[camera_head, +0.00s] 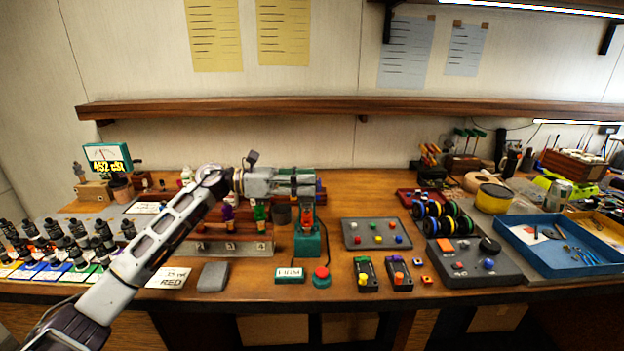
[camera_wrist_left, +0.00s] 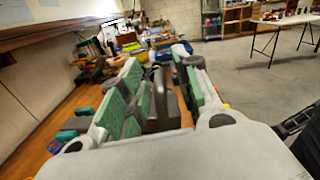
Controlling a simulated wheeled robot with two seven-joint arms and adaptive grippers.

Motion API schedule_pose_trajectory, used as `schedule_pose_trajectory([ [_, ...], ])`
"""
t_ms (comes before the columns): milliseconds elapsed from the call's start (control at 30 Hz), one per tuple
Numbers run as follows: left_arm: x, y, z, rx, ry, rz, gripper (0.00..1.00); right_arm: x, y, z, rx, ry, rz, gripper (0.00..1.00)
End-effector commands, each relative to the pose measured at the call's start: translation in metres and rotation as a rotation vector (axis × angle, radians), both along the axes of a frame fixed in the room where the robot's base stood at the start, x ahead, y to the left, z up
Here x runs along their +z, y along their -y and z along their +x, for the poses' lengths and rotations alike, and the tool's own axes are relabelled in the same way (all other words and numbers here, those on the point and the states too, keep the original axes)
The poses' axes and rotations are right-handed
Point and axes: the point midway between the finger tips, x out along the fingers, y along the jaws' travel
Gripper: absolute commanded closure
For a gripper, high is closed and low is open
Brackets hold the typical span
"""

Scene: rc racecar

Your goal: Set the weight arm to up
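A teal stand (camera_head: 308,243) stands near the middle of the bench, with an orange-red upright part (camera_head: 306,213) rising from it. This may carry the weight arm, but its upper end is hidden behind my left gripper and I cannot tell its position. My left gripper (camera_head: 306,183) is above the stand and points right. In the left wrist view its green-padded fingers (camera_wrist_left: 160,92) are apart. A dark grey-brown block (camera_wrist_left: 166,108) shows between them; I cannot tell whether the pads touch it. My right gripper is in neither view.
A red button (camera_head: 321,273) and a small label box (camera_head: 289,275) sit in front of the stand. A grey panel with coloured buttons (camera_head: 376,226) lies to the right. A blue tray (camera_head: 530,263) is farther right. A wooden shelf (camera_head: 350,107) runs above the bench.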

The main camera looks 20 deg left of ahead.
Motion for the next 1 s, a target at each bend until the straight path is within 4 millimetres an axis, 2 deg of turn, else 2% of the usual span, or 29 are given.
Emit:
schedule_pose_trajectory([
  [367,-0.0004,0.0008,0.0002,0.0,0.0,0.0,0.68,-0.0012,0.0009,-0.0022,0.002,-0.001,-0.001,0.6],
  [633,-0.0002,0.0008,0.0,0.0,0.0,0.0,1.0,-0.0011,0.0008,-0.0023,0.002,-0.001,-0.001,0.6],
  [1000,-0.0001,0.0013,-0.0006,-0.003,-0.004,0.0,1.0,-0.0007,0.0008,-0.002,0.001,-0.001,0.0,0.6],
])
